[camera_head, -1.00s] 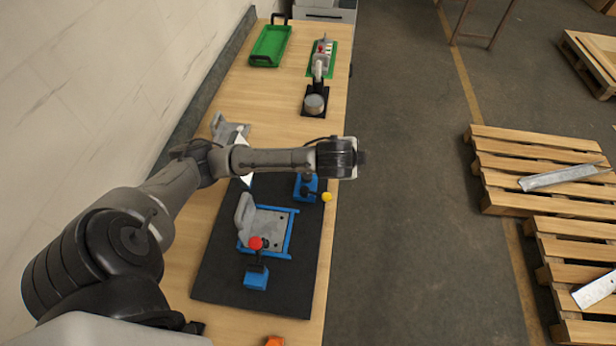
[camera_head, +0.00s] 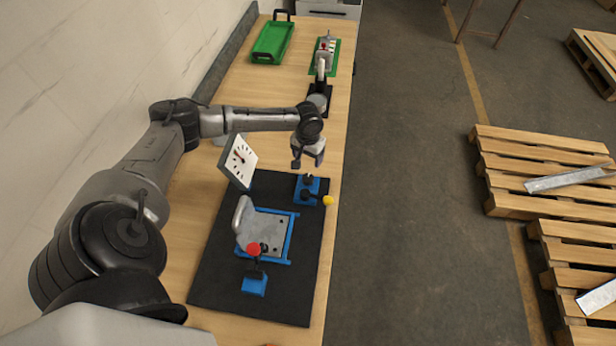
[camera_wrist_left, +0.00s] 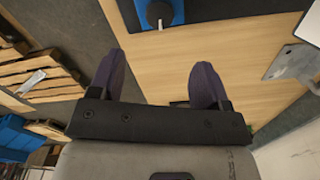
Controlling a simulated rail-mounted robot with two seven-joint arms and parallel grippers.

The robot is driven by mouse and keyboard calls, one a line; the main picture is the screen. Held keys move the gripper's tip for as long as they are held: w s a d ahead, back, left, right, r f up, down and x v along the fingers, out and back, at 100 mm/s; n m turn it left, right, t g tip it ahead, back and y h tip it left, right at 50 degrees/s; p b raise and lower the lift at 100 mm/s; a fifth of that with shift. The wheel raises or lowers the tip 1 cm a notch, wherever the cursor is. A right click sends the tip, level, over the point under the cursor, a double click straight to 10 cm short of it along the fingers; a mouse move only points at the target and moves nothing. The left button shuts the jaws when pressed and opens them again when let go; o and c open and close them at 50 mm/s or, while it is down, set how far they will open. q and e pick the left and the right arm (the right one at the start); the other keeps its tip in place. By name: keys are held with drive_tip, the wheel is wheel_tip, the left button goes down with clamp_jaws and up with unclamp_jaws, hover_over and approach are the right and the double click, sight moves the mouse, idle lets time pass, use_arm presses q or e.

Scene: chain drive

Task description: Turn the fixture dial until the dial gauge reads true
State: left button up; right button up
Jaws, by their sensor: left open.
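The dial gauge (camera_head: 241,161) is a tilted white square face with black marks and a short red pointer, behind the black mat. A blue fixture block with a black round knob (camera_head: 308,180) sits at the mat's back right; I take this knob for the fixture dial. My left gripper (camera_head: 308,163) points down, open and empty, just behind and above that block. In the left wrist view its two dark fingers (camera_wrist_left: 158,80) are spread apart. A blue block with a dark round knob (camera_wrist_left: 158,14) shows beyond them at the top edge. My right gripper is not seen.
On the mat (camera_head: 215,285) are a grey bracket plate in a blue frame (camera_head: 264,232), a red-knobbed clamp (camera_head: 254,249) and a yellow-ended lever (camera_head: 327,200). A green tray (camera_head: 271,43) and a green-based fixture (camera_head: 326,57) stand at the back. Pallets (camera_head: 540,170) lie on the floor at right.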

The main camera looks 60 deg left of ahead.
sight(308, 178)
use_arm(q)
wheel_tip(308, 178, down, 12)
drive_tip(key=shift+d+f, duration=0.1)
drive_tip(key=shift+f, duration=0.05)
idle(0.3)
drive_tip(key=shift+c, duration=0.4)
drive_tip(key=c, duration=0.8)
drive_tip(key=n+p, duration=0.1)
drive_tip(key=p, duration=0.1)
drive_tip(key=n+p, duration=0.1)
drive_tip(key=shift+r+p, duration=0.25)
drive_tip(key=shift+p, duration=0.1)
drive_tip(key=shift+c, duration=0.3)
drive_tip(key=shift+f+n, duration=0.1)
drive_tip(key=shift+n, duration=0.4)
drive_tip(key=shift+f, duration=0.15)
